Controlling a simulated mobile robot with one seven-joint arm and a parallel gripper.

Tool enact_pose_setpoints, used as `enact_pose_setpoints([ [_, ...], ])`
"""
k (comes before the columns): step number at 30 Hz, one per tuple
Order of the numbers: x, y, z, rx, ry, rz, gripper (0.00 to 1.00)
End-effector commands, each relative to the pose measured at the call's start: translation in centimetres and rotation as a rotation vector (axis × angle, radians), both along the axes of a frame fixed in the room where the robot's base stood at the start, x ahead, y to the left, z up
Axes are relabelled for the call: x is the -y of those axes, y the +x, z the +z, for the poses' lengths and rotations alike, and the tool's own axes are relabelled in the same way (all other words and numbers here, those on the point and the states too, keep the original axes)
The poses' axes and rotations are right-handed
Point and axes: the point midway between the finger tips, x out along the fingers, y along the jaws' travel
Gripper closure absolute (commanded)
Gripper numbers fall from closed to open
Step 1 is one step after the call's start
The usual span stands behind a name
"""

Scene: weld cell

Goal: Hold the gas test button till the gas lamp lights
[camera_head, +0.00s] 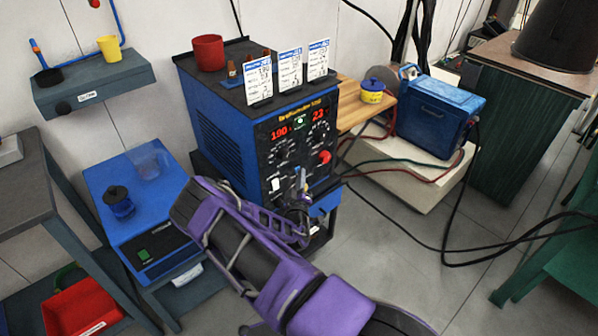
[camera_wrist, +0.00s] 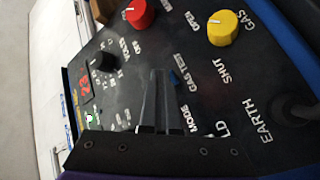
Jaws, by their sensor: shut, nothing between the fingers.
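The welding machine (camera_head: 220,136) has a dark front panel with red digits. In the wrist view, a small blue button (camera_wrist: 174,79) sits beside the GAS TEST label, partly hidden by my fingers. My gripper (camera_wrist: 159,73) is shut and empty, its fingertips at the panel right beside the button. I cannot tell whether they touch or press it. In the head view, my gripper (camera_head: 303,172) is in front of the panel, and the button cannot be made out. A small lamp glows whitish green in the wrist view (camera_wrist: 90,118) and the head view (camera_head: 301,120); its label is unreadable.
A yellow OPEN/SHUT gas knob (camera_wrist: 222,28), a red knob (camera_wrist: 139,13) and a black knob (camera_wrist: 103,60) stick out near my fingers. Cables (camera_head: 455,240) lie on the floor at right.

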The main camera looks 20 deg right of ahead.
Motion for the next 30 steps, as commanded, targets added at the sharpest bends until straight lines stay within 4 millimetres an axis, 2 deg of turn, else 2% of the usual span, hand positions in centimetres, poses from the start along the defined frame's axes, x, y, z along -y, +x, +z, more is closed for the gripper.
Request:
enact_pose_setpoints([
  [5,0.0,-0.1,0.0,0.000,0.000,0.002,1.00],
  [15,0.5,-1.6,0.0,-0.001,0.000,0.001,1.00],
  [25,0.6,-1.7,0.0,-0.001,0.000,0.001,1.00],
  [30,1.1,-2.9,0.0,-0.002,-0.001,-0.002,1.00],
])
